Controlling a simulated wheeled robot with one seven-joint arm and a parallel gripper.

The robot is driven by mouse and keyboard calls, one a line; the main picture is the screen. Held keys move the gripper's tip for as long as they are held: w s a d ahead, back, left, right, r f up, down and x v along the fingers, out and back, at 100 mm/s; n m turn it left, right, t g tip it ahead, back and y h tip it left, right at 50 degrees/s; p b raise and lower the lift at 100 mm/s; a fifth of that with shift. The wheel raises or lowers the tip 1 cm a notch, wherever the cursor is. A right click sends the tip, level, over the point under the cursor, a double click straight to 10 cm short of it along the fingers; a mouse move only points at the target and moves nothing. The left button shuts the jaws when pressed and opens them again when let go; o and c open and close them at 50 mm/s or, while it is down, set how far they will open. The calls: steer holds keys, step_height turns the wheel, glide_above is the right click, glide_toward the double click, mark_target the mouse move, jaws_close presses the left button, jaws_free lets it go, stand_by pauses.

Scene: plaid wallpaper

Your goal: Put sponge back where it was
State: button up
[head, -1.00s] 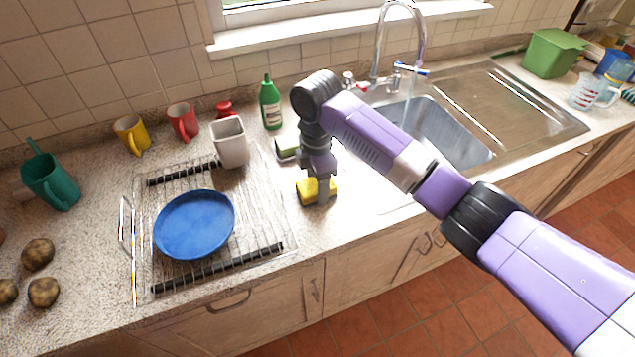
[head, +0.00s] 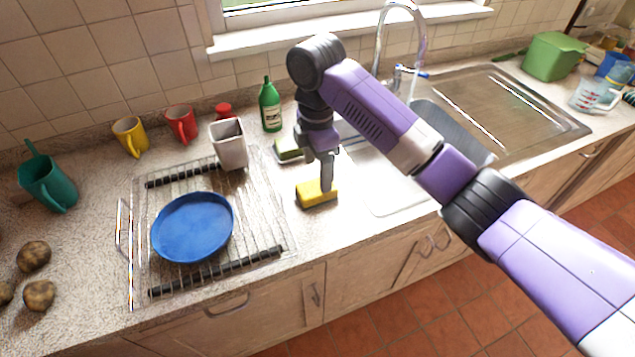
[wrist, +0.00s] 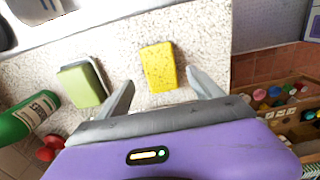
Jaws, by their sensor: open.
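A yellow sponge (head: 315,196) lies on the counter to the right of the drying rack, near the counter's front edge. In the wrist view the yellow sponge (wrist: 159,67) lies beyond and between the spread fingers, clear of both. My gripper (head: 326,180) is open just above the sponge; its fingers also show in the wrist view (wrist: 160,88). A second sponge, with a green top (head: 288,148), sits in a light holder behind the gripper. It shows at the left in the wrist view (wrist: 82,87).
A drying rack (head: 270,225) with a blue plate (head: 193,227) stands to the left. A green bottle (head: 270,106) and a grey-white container (head: 229,145) stand behind. The sink (head: 455,130) with its tap is to the right. Bare counter lies in front of the sink.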

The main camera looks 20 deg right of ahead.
mark_target(317, 186)
step_height(317, 186, up, 6)
steer(key=shift+f+p, duration=0.25)
steer(key=shift+p, duration=0.1)
